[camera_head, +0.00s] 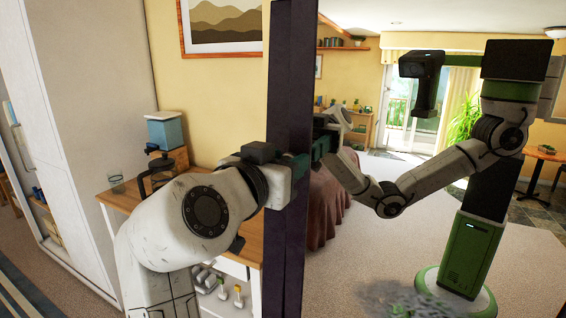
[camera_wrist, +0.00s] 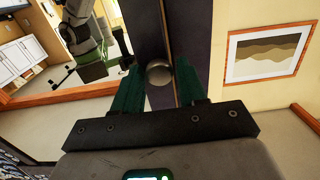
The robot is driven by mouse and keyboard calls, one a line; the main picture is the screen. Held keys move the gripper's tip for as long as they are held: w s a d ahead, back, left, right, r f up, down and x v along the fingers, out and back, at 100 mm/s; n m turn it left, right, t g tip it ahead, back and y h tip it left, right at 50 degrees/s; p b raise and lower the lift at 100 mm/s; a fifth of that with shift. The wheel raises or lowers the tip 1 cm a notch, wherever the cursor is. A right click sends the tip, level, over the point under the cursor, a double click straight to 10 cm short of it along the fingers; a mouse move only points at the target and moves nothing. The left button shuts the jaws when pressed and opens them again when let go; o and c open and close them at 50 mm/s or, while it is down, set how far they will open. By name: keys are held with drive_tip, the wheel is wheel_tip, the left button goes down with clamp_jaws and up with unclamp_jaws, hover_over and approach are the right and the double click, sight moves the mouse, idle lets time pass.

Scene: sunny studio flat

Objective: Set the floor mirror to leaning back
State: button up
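The floor mirror (camera_head: 288,75) stands in the middle and right of the head view. Its dark purple frame edge looks close to upright, and the glass (camera_head: 400,235) reflects the room and my body. My gripper (camera_head: 298,165) is at the frame edge, partly hidden by my wrist. In the wrist view my gripper's (camera_wrist: 157,70) green fingers are spread, one on each side of a round grey knob (camera_wrist: 159,73) on the mirror frame (camera_wrist: 150,25). Small gaps seem to show beside the knob; touching cannot be told. The mirror's base is hidden.
A white cabinet (camera_head: 85,110) is at the left. A framed picture (camera_head: 222,28) hangs on the wall.

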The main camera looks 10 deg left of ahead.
drive_tip(key=shift+o, duration=1.2)
drive_tip(key=shift+s, duration=0.15)
drive_tip(key=b+v, duration=0.3)
drive_tip(key=v, duration=0.7)
drive_tip(key=shift+s, duration=0.25)
drive_tip(key=shift+a, duration=0.15)
drive_tip(key=shift+c, duration=0.5)
